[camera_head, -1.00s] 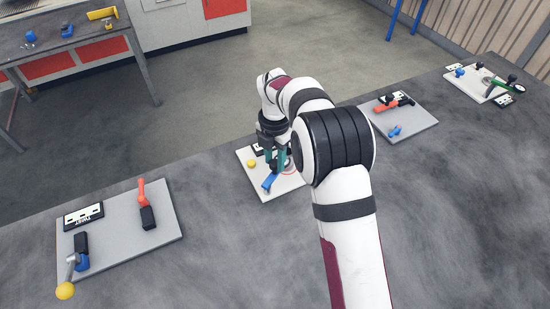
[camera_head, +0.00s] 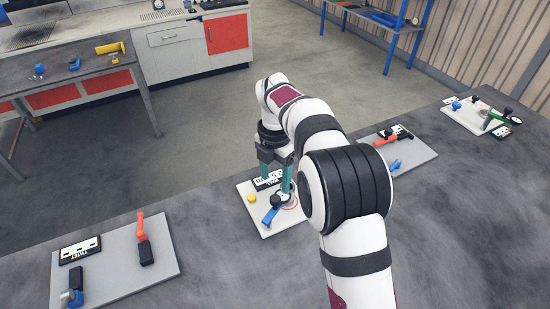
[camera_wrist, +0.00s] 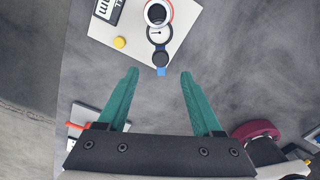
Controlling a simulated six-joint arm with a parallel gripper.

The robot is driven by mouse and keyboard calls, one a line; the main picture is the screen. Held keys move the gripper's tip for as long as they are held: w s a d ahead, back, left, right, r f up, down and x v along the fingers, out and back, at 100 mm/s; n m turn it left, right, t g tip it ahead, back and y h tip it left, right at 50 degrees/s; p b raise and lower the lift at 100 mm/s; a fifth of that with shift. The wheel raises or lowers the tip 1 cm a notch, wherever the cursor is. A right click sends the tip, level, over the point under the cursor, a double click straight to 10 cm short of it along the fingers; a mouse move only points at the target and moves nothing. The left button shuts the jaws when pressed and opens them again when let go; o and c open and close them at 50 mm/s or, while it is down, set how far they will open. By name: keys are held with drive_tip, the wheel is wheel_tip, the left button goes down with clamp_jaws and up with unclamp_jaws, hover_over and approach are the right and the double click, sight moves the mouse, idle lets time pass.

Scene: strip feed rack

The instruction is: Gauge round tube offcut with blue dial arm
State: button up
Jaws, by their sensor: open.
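My gripper (camera_head: 277,186) is open, its two teal fingers above the white gauge board (camera_head: 245,208); in the wrist view the gap between the fingertips (camera_wrist: 160,73) looks empty. The blue dial arm (camera_head: 271,215) lies on the board, with a black round dial part (camera_head: 279,199) at its upper end. In the wrist view, the arm's blue tip (camera_wrist: 161,71) points toward the gripper from the black ring-shaped dial (camera_wrist: 160,34). A white ring-shaped piece (camera_wrist: 148,16), probably the round tube offcut, stands beside the dial within a red circle.
A yellow knob (camera_head: 252,198) sits on the board's left, near a black-and-white label (camera_head: 268,180). A grey board (camera_head: 113,270) with a red handle (camera_head: 141,228) lies to the left. More boards lie to the right, partly behind my arm. Bare table separates them.

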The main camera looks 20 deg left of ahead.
wheel_tip(320, 180, up, 9)
drive_tip(key=shift+f, duration=0.15)
idle(0.9)
drive_tip(key=s+d+r+m, duration=0.2)
drive_tip(key=s+d+m, duration=0.3)
drive_tip(key=d+m, duration=0.25)
drive_tip(key=s+d+r+m, duration=0.3)
drive_tip(key=s+d+m, duration=0.2)
drive_tip(key=d+m, duration=0.25)
drive_tip(key=s+d+f+m+y, duration=0.1)
drive_tip(key=s+d+f+m, duration=0.2)
drive_tip(key=s+m, duration=0.7)
drive_tip(key=s+d+f+m, duration=0.4)
drive_tip(key=s+f+m, duration=0.1)
drive_tip(key=s+m, duration=0.5)
drive_tip(key=shift+d+m+y, duration=0.15)
drive_tip(key=shift+m+y, duration=0.25)
drive_tip(key=shift+m, duration=0.7)
drive_tip(key=shift+c, duration=0.2)
